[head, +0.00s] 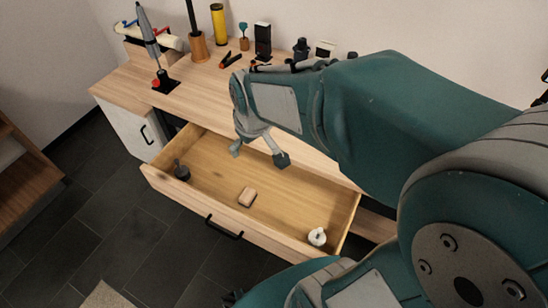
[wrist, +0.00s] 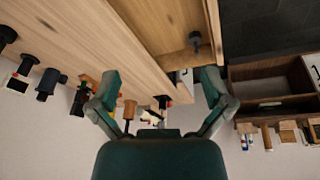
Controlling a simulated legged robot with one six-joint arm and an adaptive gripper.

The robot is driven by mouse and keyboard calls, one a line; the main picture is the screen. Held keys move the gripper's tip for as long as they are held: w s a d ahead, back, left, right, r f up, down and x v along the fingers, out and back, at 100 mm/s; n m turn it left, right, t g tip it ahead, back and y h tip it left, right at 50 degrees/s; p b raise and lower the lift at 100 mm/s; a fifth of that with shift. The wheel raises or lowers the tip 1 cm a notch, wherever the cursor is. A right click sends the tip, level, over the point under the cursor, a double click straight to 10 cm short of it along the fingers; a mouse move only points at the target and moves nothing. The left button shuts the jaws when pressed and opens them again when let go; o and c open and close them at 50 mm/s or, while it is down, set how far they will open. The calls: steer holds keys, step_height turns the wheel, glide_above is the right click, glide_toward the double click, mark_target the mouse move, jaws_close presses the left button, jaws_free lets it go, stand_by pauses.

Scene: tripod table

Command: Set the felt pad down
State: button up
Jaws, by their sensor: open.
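A small tan block with a dark lower edge (head: 247,196), which looks like the felt pad, lies on the floor of the open drawer (head: 215,172), near its middle. My gripper (head: 259,154) is open with its fingers spread and nothing between them. It hangs above the back part of the drawer, apart from the block. In the wrist view my gripper (wrist: 160,80) is also open and empty, and the block is not seen there.
A dark knobbed object (head: 181,171) stands at the drawer's left end and a white one (head: 317,237) at its right end. The desk top (head: 135,82) holds a yellow cylinder (head: 219,24), a wooden holder (head: 198,47) and orange-handled pliers (head: 230,60) along the back.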

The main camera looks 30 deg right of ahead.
steer(key=s+r+m+t, duration=0.2)
steer(key=s+r, duration=0.5)
steer(key=s, duration=0.5)
steer(key=shift+r+m, duration=0.25)
steer(key=shift+m, duration=0.15)
stand_by(0.6)
